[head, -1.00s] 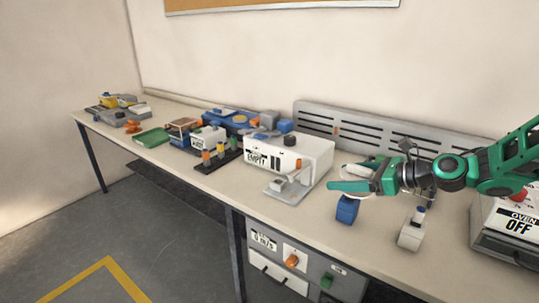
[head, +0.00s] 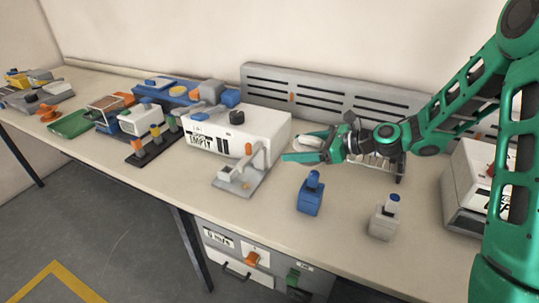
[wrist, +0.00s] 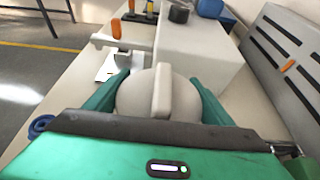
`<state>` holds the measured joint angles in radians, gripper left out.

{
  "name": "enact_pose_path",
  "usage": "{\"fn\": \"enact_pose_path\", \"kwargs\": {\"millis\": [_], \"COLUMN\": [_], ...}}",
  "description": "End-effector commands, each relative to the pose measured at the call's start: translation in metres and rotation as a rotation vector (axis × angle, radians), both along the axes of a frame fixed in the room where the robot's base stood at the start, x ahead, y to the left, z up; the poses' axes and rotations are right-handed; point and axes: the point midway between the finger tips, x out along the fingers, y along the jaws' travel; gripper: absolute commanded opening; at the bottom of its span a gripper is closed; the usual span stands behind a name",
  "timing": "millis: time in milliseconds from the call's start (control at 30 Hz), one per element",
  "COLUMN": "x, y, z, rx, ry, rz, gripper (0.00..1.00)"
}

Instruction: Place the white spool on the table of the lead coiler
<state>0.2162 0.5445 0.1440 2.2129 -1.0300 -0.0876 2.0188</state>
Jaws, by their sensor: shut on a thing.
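My gripper (head: 309,147) is shut on a round white spool (head: 315,141), just right of a white machine in the head view. The spool fills the middle of the wrist view (wrist: 184,97), with a raised ridge across its face and a green finger on each side. The white machine (head: 262,127) has an "EMPTY" label and a black knob on top. At its front is a low grey plate (head: 236,189) with a small arm and an orange knob; this appears to be the lead coiler. The plate partly shows at upper left in the wrist view (wrist: 107,67).
A blue bottle (head: 311,196) and a white bottle (head: 384,219) stand on the bench in front of my arm. A slotted grey rail (head: 290,84) runs behind. A white oven (head: 464,190) is at right. A dark rack (head: 152,148) stands left of the machine.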

Motion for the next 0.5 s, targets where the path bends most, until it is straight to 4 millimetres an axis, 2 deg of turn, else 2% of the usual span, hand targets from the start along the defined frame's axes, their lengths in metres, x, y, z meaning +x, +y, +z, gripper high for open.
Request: {"fn": "enact_pose_path", "kwargs": {"millis": [200,500], "x": [-0.001,-0.001], "y": [0.003,0.003], "z": [-0.037,-0.059], "rx": [0.001,0.000], "ry": [0.006,0.003], "rz": [0.003,0.003], "gripper": [0.39,0.39]}}
